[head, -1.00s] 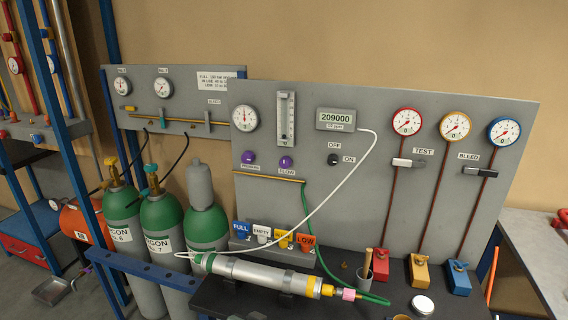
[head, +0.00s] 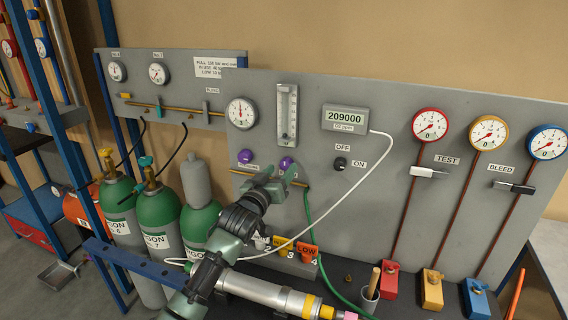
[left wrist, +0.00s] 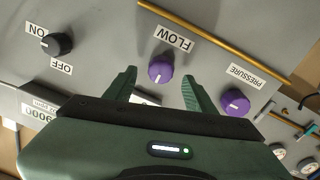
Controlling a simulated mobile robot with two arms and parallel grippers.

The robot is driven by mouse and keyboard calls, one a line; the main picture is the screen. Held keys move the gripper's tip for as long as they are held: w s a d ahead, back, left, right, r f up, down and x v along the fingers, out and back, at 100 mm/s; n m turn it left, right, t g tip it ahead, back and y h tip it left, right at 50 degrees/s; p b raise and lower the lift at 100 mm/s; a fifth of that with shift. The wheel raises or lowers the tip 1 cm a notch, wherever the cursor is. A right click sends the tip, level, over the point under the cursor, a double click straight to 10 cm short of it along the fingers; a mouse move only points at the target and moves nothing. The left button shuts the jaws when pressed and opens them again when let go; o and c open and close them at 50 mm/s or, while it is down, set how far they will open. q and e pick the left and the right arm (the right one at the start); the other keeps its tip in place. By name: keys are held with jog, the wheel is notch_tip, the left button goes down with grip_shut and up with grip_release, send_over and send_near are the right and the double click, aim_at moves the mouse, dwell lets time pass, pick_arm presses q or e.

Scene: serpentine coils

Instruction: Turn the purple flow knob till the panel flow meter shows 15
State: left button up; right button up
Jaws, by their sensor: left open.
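The purple flow knob (head: 286,164) sits on the grey panel below the flow meter (head: 286,115), a vertical tube gauge whose reading is too small to tell. In the left wrist view the flow knob (left wrist: 161,69) stands between and just beyond the two fingertips, under its FLOW label. My left gripper (head: 279,177) is open and close to the panel, its fingers spread around the knob's line; it also shows in the left wrist view (left wrist: 160,78). Contact with the knob cannot be seen. My right gripper is not in view.
A purple pressure knob (head: 245,156) sits just left of the flow knob, and a black on-off switch (head: 339,164) to the right. A brass pipe, a green hose (head: 309,215) and a white cable (head: 375,170) run near my arm. Gas cylinders (head: 158,222) stand left.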

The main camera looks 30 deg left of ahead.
aim_at(284, 166)
pick_arm(q)
jog(key=w, duration=0.3)
jog(key=shift+a+f, duration=0.25)
jog(key=shift+a, duration=0.05)
jog(key=shift+w, duration=0.15)
jog(key=shift+r, duration=0.1)
grip_shut()
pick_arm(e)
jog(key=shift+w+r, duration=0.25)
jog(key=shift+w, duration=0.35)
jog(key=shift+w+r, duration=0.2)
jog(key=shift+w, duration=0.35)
